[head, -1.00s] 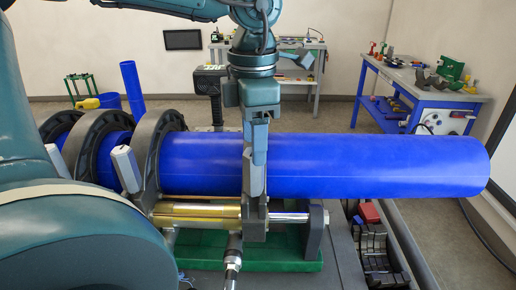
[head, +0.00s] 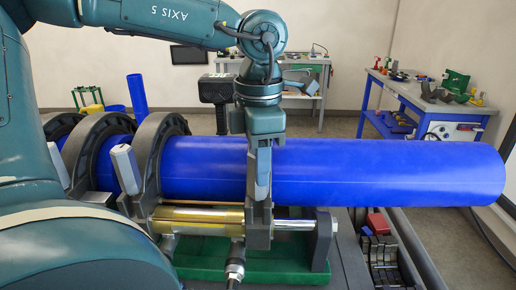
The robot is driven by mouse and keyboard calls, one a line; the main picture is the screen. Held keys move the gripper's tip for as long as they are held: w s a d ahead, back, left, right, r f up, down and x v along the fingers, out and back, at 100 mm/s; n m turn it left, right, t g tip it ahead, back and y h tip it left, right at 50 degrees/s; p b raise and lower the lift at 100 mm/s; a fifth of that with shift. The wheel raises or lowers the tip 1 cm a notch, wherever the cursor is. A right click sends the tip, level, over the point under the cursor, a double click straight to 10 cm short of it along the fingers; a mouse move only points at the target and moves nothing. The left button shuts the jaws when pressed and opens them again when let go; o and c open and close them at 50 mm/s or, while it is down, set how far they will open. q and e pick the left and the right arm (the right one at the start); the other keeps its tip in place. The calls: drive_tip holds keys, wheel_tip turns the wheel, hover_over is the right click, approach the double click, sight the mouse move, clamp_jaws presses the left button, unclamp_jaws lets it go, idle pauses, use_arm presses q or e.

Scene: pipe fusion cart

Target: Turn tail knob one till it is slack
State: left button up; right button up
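My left gripper (head: 260,180) points straight down in front of the long blue pipe (head: 390,172), at a dark grey support of the pipe machine (head: 257,228). A pale grey, knob-like piece shows between or beside its fingers; I cannot tell whether this is tail knob one or part of a finger. The finger gap is not clear, so I cannot tell whether the gripper is shut. Two similar pale grey knobs, a nearer one (head: 125,169) and a farther one (head: 59,164), stand by the black clamp rings (head: 163,160) at left. My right gripper is not in view.
A brass cylinder (head: 200,221) with a steel rod (head: 294,225) lies below the pipe over a green base (head: 205,262). Dark clamp inserts (head: 383,255) sit at lower right. A blue workbench (head: 420,100) stands behind. My large arm links fill the left foreground.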

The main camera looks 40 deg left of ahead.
use_arm(q)
drive_tip(key=c, duration=0.5)
drive_tip(key=shift+f+n+b, duration=0.2)
drive_tip(key=shift+n+b, duration=0.45)
drive_tip(key=shift+n, duration=0.45)
drive_tip(key=shift+r+n, duration=0.2)
drive_tip(key=shift+n, duration=0.2)
